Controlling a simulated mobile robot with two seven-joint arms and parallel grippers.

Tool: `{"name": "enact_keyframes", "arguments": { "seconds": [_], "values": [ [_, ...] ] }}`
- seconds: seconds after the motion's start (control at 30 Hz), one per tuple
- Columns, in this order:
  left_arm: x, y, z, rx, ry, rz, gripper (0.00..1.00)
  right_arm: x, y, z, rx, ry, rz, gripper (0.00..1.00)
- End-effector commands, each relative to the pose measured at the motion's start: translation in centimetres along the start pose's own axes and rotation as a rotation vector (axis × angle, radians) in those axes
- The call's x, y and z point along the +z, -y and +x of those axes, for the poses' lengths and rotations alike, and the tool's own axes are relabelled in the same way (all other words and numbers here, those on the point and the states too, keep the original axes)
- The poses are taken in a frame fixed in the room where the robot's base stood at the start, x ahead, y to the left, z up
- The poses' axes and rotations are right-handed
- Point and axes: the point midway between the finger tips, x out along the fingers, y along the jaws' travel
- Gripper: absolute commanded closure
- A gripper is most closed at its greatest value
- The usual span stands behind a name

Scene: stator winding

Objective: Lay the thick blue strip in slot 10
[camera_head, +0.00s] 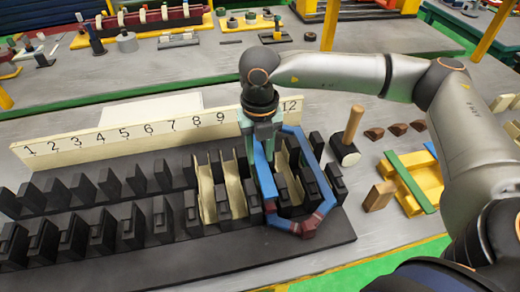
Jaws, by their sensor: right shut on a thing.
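The thick blue strip (263,168) is one long side of a loop with dark red corners at its near end; another blue side (311,163) runs along the right. My right gripper (262,128) comes down from above and is shut on the strip near its far end. The strip slants toward the front of the black slotted block (180,262), over the area right of the cream liners (205,188). The number board (130,135) shows 1 to 9 and 12; my gripper hides 10 and 11. I cannot tell whether the strip sits inside a slot. My left gripper is not in view.
A mallet (347,140) stands right of the block. A back bench (190,62) holds various parts. My right arm spans the upper right.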

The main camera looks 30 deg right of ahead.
Motion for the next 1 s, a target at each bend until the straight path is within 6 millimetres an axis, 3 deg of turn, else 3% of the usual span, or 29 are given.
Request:
{"name": "enact_keyframes", "arguments": {
  "seconds": [0.5,1.0],
  "values": [
    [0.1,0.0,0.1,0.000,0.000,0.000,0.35,0.0,0.0,0.1,0.001,0.000,0.000,1.00],
    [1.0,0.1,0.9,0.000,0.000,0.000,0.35,0.0,0.0,1.5,0.000,0.000,0.000,1.00]
  ]
}}
